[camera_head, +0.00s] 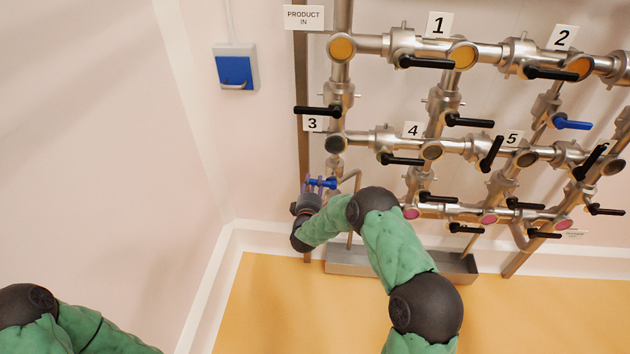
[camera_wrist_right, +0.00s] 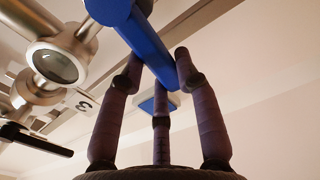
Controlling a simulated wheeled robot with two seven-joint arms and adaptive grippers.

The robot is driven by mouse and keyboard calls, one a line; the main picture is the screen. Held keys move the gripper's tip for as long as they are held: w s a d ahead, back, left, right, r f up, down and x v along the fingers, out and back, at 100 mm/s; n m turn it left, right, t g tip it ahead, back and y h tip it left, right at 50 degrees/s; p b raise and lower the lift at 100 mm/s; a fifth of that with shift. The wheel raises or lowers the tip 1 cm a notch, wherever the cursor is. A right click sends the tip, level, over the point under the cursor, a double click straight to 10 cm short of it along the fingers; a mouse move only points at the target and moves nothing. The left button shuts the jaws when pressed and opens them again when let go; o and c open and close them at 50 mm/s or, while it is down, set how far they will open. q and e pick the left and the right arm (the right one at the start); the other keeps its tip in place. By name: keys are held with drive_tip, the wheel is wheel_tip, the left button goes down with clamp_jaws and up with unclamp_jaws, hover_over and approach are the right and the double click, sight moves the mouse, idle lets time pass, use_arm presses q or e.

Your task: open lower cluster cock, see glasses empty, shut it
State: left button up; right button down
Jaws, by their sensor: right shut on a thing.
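My right gripper (camera_head: 319,187) is at the lower left of the pipework, shut on a blue cock handle (camera_head: 330,182). In the right wrist view, the blue handle (camera_wrist_right: 147,45) runs diagonally between the fingers (camera_wrist_right: 158,72). A round sight glass (camera_head: 335,145) just above looks dark grey; it also shows in the wrist view (camera_wrist_right: 55,66), grey. Further along that middle row, glasses (camera_head: 432,151) look greyish. The top row glasses (camera_head: 341,48) are amber, and the bottom row glasses (camera_head: 410,213) are pink. My left gripper is out of view; only its arm shows at lower left.
Several black-handled cocks (camera_head: 427,62) stick out from the pipes, and another blue lever (camera_head: 572,125) is at right. A metal trough (camera_head: 350,262) lies on the floor below. A blue wall switch (camera_head: 235,71) is at upper left. The yellow floor in front is clear.

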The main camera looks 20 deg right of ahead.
drive_tip(key=shift+a+f+n, duration=0.1)
drive_tip(key=shift+f+n, duration=0.5)
drive_tip(key=shift+n, duration=0.4)
drive_tip(key=shift+s+f+n, duration=0.2)
drive_tip(key=shift+f+n, duration=0.1)
drive_tip(key=shift+f, duration=0.1)
drive_tip(key=shift+a+f, duration=0.1)
drive_tip(key=shift+f, duration=0.1)
drive_tip(key=c, duration=0.9)
unclamp_jaws()
drive_tip(key=shift+s, duration=0.1)
drive_tip(key=shift+w, duration=0.2)
drive_tip(key=shift+r, duration=0.2)
drive_tip(key=v, duration=1.1)
drive_tip(key=shift+s+a+r, duration=0.1)
drive_tip(key=shift+s, duration=0.3)
